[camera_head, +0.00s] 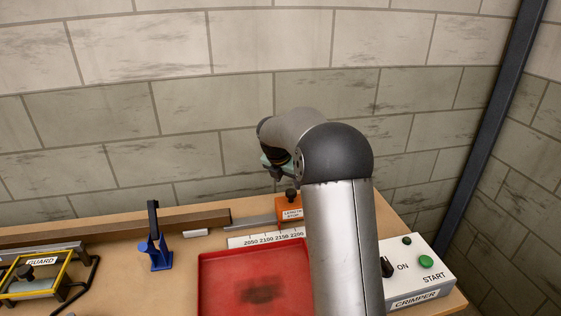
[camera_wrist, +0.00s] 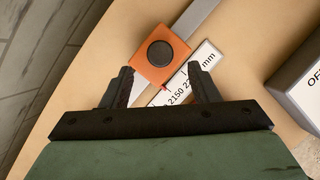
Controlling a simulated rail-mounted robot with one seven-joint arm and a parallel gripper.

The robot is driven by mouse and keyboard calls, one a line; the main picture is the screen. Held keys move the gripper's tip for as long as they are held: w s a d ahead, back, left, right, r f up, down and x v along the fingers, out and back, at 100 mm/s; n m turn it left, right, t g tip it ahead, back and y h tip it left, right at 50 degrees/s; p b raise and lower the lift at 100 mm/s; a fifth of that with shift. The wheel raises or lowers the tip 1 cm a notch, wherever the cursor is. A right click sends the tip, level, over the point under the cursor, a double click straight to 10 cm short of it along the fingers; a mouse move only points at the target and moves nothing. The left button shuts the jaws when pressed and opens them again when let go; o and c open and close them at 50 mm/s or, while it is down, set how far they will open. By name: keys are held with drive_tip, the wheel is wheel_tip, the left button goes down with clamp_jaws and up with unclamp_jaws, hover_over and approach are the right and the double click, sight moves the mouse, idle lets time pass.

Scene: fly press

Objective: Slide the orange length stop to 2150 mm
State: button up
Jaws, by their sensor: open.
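The orange length stop (camera_head: 290,213) sits on a grey rail at the back of the bench, with a black knob (camera_head: 290,195) on top. It stands behind the right part of the white scale (camera_head: 264,238), around the 2150 to 2200 marks; the exact reading cannot be told. My gripper (camera_head: 276,175) is above the stop, partly hidden by my arm. In the wrist view my open fingers (camera_wrist: 160,72) point toward the orange block (camera_wrist: 149,74) and its round knob (camera_wrist: 161,54). The knob lies ahead, roughly centred between the fingertips, and nothing is gripped.
A red tray (camera_head: 225,285) lies in front of the scale. A blue clamp with a black handle (camera_head: 159,254) stands to the left by a long brown bar (camera_head: 110,228). A yellow-framed guard (camera_head: 38,278) is at far left. The crimper control box (camera_head: 418,272) stands at right.

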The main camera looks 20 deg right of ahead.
drive_tip(key=v, duration=1.1)
drive_tip(key=shift+a+r+b, duration=0.15)
drive_tip(key=shift+r+b, duration=0.15)
drive_tip(key=shift+b, duration=0.05)
drive_tip(key=shift+s, duration=0.1)
drive_tip(key=s+a+f+m+y, duration=0.1)
drive_tip(key=s+a+f+m, duration=0.3)
drive_tip(key=s+m, duration=0.4)
drive_tip(key=s+a+f+m+g+y, duration=0.1)
drive_tip(key=s+a+f+m, duration=0.3)
drive_tip(key=s, duration=1.2)
drive_tip(key=s+a+f+m+g+y, duration=0.1)
drive_tip(key=s+a+f+m, duration=0.3)
drive_tip(key=s+m, duration=0.9)
drive_tip(key=shift+a+f+y, duration=0.25)
drive_tip(key=shift+a+y, duration=0.05)
drive_tip(key=shift+a, duration=0.1)
